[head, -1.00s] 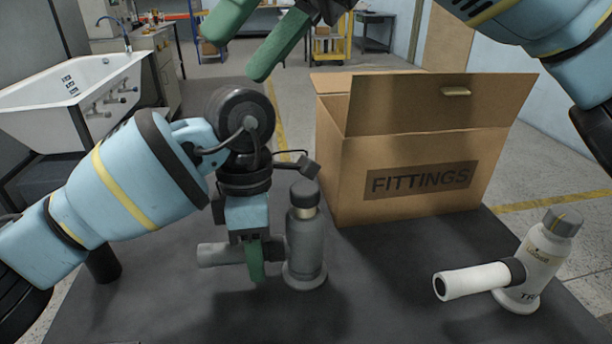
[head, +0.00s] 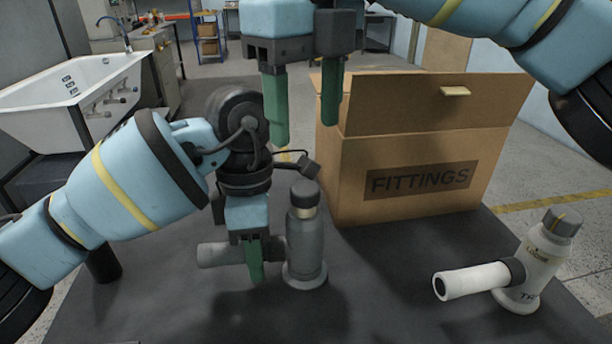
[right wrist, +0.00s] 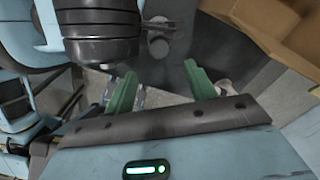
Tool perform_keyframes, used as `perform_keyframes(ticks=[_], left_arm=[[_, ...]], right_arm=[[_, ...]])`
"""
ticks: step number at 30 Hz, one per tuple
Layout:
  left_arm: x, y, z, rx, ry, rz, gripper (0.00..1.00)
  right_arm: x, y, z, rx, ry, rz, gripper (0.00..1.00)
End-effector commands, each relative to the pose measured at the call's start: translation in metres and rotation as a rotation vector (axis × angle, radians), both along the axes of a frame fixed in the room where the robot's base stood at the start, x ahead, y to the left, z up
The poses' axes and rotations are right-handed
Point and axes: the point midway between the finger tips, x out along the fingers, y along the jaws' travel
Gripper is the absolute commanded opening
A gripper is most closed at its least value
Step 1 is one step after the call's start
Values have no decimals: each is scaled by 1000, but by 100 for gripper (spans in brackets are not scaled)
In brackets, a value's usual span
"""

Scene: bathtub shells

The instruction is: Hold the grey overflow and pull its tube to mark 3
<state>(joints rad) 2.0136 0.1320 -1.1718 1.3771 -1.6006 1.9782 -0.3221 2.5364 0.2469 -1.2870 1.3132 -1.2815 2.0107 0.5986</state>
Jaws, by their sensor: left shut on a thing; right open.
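The grey overflow (head: 306,240) stands upright on the dark tabletop, left of centre in the head view. It has a dark cap and a tan band near its top. Its grey side tube (head: 212,255) points left. My left gripper (head: 254,264), pointing down, is shut on the overflow at the side tube close to the body; its fingers hide part of the tube. I cannot make out any marks on the tube. My right gripper (head: 305,132) is open and empty, pointing down, above and behind the overflow. Its green fingers also show apart in the right wrist view (right wrist: 161,90).
An open cardboard box (head: 410,180) labelled FITTINGS stands behind and right of the overflow. A white fitting (head: 540,262) with a white side tube stands at the right. The tabletop (head: 390,290) between the two fittings is clear. A white bathtub (head: 75,95) is at the back left.

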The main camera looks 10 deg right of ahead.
Motion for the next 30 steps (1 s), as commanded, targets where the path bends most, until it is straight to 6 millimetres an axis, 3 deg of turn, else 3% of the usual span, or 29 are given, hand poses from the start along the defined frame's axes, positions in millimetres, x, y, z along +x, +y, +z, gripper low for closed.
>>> perform_keyframes(ticks=[9,15,28,30], left_arm=[[0,0,0,0,0,0,2],[0,0,0,0,0,0,2],[0,0,0,0,0,0,2],[0,0,0,0,0,0,2]], right_arm=[[0,-1,-57,-1,1,0,56],[0,0,-80,1,1,-1,56],[0,0,-88,1,0,-1,56],[0,0,-88,1,0,-1,46]])
